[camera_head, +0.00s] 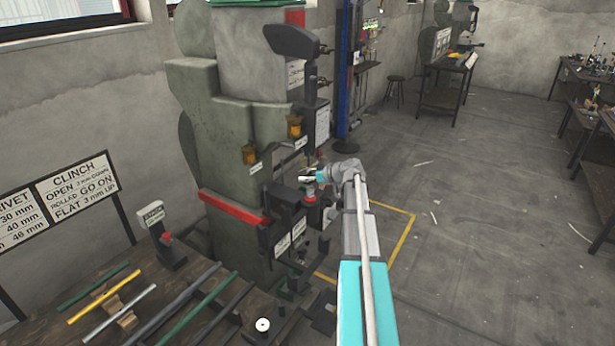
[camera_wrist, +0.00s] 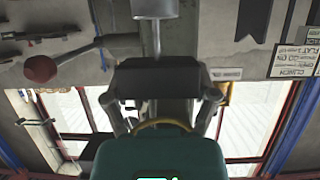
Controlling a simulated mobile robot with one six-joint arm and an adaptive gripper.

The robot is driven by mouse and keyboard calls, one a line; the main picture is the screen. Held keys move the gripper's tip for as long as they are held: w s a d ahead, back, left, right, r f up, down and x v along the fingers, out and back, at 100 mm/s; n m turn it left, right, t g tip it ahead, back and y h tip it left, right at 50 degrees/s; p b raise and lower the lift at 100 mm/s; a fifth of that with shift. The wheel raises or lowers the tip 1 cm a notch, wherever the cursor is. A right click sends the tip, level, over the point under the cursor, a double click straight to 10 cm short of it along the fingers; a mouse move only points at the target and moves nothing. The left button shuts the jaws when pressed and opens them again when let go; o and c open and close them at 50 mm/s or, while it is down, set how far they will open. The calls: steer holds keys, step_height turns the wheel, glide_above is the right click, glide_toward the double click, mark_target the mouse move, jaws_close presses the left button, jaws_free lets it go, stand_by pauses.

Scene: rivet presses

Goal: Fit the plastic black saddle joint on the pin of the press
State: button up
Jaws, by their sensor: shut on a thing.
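My gripper (camera_wrist: 160,92) shows in the wrist view with its two fingers shut on either side of a dark block, the black saddle joint (camera_wrist: 158,76). A grey metal cylinder with a thinner rod, apparently the pin of the press (camera_wrist: 155,36), lies in line just above the joint in that view. The rod's end meets the joint's edge in the picture; I cannot tell whether they touch. In the head view my gripper (camera_head: 314,178) is at the working gap of the grey-green press (camera_head: 235,140). The joint cannot be made out there.
A red-knobbed lever (camera_wrist: 42,68) lies left of the joint in the wrist view. In the head view, a wooden table (camera_head: 215,327) with coloured rods stands at the lower left. Signs (camera_head: 80,190) stand behind it.

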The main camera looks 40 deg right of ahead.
steer(key=shift+f+b, duration=1.25)
steer(key=shift+f, duration=0.1)
steer(key=o, duration=0.9)
steer(key=shift+c, duration=0.2)
steer(key=shift+r, duration=0.2)
step_height(320, 180, up, 4)
steer(key=p, duration=0.4)
steer(key=s+d, duration=0.3)
steer(key=s, duration=0.4)
steer(key=s+d, duration=0.3)
steer(key=s, duration=0.4)
steer(key=shift+s+r+p, duration=0.25)
steer(key=shift+s+p, duration=0.15)
stand_by(0.4)
